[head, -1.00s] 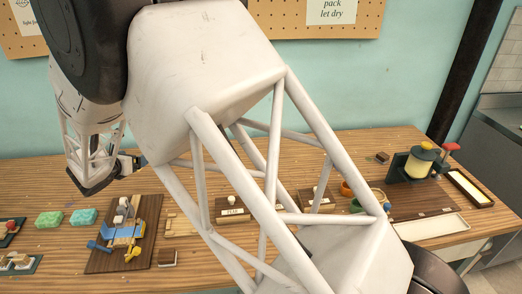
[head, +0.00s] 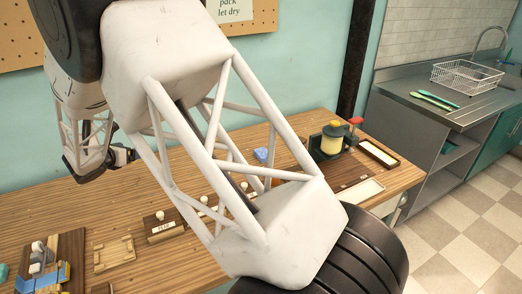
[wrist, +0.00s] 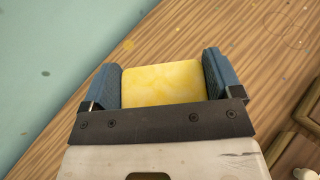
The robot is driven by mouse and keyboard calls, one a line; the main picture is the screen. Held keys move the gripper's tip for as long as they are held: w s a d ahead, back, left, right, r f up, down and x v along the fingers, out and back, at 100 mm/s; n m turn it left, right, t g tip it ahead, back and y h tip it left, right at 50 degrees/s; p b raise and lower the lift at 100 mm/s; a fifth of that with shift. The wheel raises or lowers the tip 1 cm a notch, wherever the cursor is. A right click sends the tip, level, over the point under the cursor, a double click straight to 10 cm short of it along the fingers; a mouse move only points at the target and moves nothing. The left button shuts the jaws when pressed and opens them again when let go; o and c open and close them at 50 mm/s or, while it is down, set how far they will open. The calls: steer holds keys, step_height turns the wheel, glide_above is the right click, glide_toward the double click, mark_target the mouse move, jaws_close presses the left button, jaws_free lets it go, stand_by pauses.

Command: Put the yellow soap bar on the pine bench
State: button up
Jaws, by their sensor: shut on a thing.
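The yellow soap bar (wrist: 163,83), mottled with paler patches, sits between the two blue pads of my gripper (wrist: 163,76) in the wrist view. The jaws are shut on its sides. Below it is the wood-grained top of the pine bench (wrist: 235,45); the height between them is hard to judge. In the head view my gripper (head: 124,156) is at the left, over the back part of the bench (head: 100,205), near the wall. I cannot make out the soap there.
Wooden block holders (head: 163,234), a pale wooden frame (head: 114,254) and a board with blue and yellow parts (head: 62,270) stand on the bench. A yellow-drum device (head: 331,143) stands at the right. A sink counter (head: 440,110) is beyond. Bare wood lies below my gripper.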

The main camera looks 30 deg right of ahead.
steer(key=w+d+m+g+h, duration=0.1)
steer(key=d+m+g+h, duration=0.3)
steer(key=d, duration=2.6)
steer(key=s+d+m+g, duration=0.3)
steer(key=s+d, duration=0.1)
steer(key=d, duration=0.9)
steer(key=s+d+m+g, duration=0.2)
steer(key=s+d+g, duration=0.15)
steer(key=d, duration=0.95)
steer(key=shift+t, duration=0.35)
steer(key=f, duration=0.8)
steer(key=shift+s+a+f, duration=0.15)
steer(key=shift+s+a, duration=0.1)
steer(key=shift+a, duration=0.05)
steer(key=shift+f, duration=0.75)
steer(key=shift+w, duration=0.1)
steer(key=w+d, duration=0.2)
steer(key=w, duration=0.3)
steer(key=w+d+f, duration=0.1)
steer(key=w+d, duration=0.1)
steer(key=w, duration=0.2)
steer(key=w+d, duration=0.2)
steer(key=w, duration=0.3)
steer(key=shift+w+d+f, duration=0.15)
steer(key=shift+w+f, duration=0.05)
steer(key=shift+w, duration=0.1)
steer(key=shift+f, duration=1.75)
